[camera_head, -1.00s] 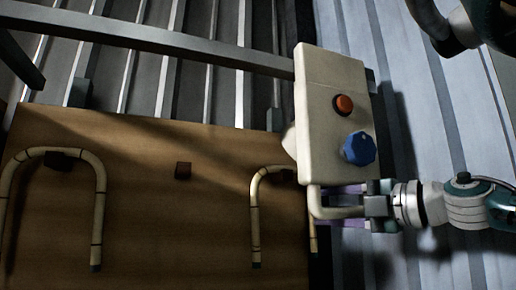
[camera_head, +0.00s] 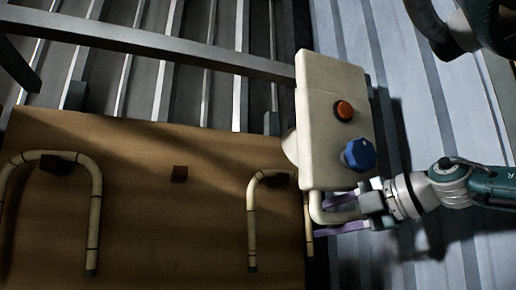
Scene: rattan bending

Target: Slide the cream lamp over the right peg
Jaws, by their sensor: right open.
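No clear lamp shape shows. Two cream bent canes lie against a brown board (camera_head: 150,225). The left cane (camera_head: 96,205) arches over a dark peg (camera_head: 57,165). My left gripper is not in view.
The box carries a red button (camera_head: 344,110) and a blue knob (camera_head: 359,154) and blocks the view around the right cane. A grey metal bar (camera_head: 160,42) crosses above the board.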

